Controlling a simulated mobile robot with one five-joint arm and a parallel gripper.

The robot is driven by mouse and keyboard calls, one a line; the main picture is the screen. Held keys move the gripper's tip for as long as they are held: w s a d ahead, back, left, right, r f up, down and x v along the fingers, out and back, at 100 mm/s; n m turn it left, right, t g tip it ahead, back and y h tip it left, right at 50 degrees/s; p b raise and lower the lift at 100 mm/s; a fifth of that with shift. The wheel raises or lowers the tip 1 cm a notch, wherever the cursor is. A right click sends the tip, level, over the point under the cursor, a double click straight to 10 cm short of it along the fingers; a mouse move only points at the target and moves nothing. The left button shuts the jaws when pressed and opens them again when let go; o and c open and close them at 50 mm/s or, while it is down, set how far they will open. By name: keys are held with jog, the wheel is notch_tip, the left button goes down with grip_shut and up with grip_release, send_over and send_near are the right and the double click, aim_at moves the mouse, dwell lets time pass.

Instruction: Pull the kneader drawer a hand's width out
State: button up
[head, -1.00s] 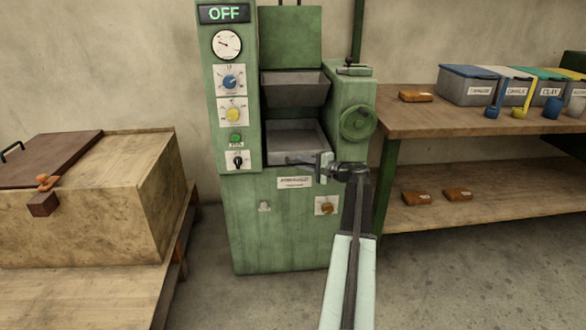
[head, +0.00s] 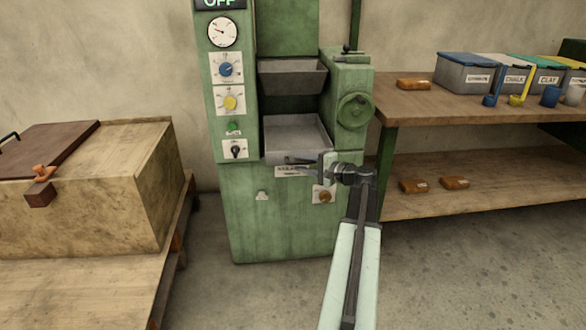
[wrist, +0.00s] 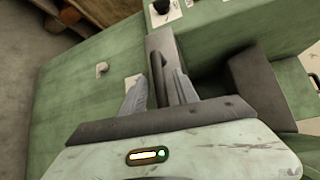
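The kneader is a green machine (head: 290,220) near the middle of the head view. Its grey metal drawer (head: 297,130) sits in the lower opening and juts out a little, partly covering the label below. My gripper (head: 312,163) is at the drawer's front. In the wrist view the dark handle (wrist: 159,80) stands out from the grey drawer front (wrist: 163,45), between the two fingers of my gripper (wrist: 160,92).
A wooden bench (head: 420,122) with lidded bins and brown blocks stands at right. A wooden chest (head: 95,200) on a low platform stands at left. A grey hopper (head: 292,77) hangs above the drawer. The floor in front of the machine is clear.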

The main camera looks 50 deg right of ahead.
jog(key=s+r+p, duration=0.1)
jog(key=s, duration=0.6)
jog(key=shift+s+d, duration=0.4)
